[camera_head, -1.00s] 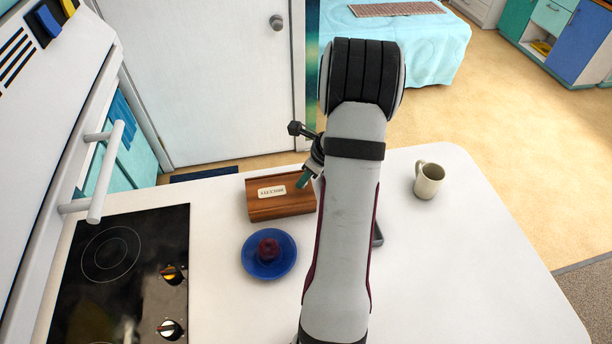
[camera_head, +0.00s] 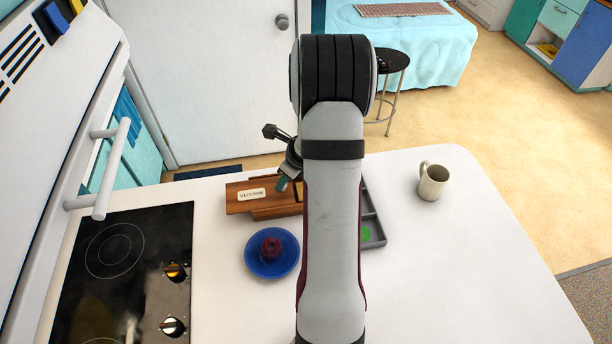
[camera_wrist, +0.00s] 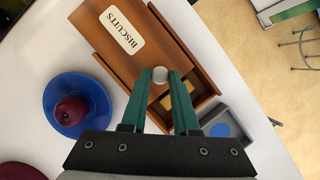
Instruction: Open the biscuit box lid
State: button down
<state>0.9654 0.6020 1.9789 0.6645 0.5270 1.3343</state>
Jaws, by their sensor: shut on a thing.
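The biscuit box (camera_head: 275,214) is brown wood and lies on the white counter. Its sliding lid (camera_head: 236,205), labelled BISCUITS, sticks out past the box's left end. In the wrist view the lid (camera_wrist: 152,44) is drawn back and part of the box (camera_wrist: 207,88) is open, with a tan biscuit (camera_wrist: 184,104) visible inside. My gripper (camera_wrist: 160,80) is shut on the pale round knob (camera_wrist: 160,73) near the lid's edge. In the head view my gripper (camera_head: 283,184) is over the box, partly hidden by my arm.
A blue plate (camera_head: 254,265) with a dark red fruit (camera_head: 271,246) stands in front of the box. A grey tray (camera_head: 376,239) is right of it, partly behind my arm. A mug (camera_head: 432,182) stands farther right. The hob (camera_head: 120,290) is at left.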

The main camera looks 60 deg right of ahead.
aim_at(257, 192)
jog(key=w+a, duration=0.4)
jog(key=shift+w+a, duration=0.1)
jog(key=c, duration=0.7)
grip_release()
jog(key=shift+o, duration=0.2)
jog(key=v, duration=1.5)
jog(key=shift+r, duration=0.4)
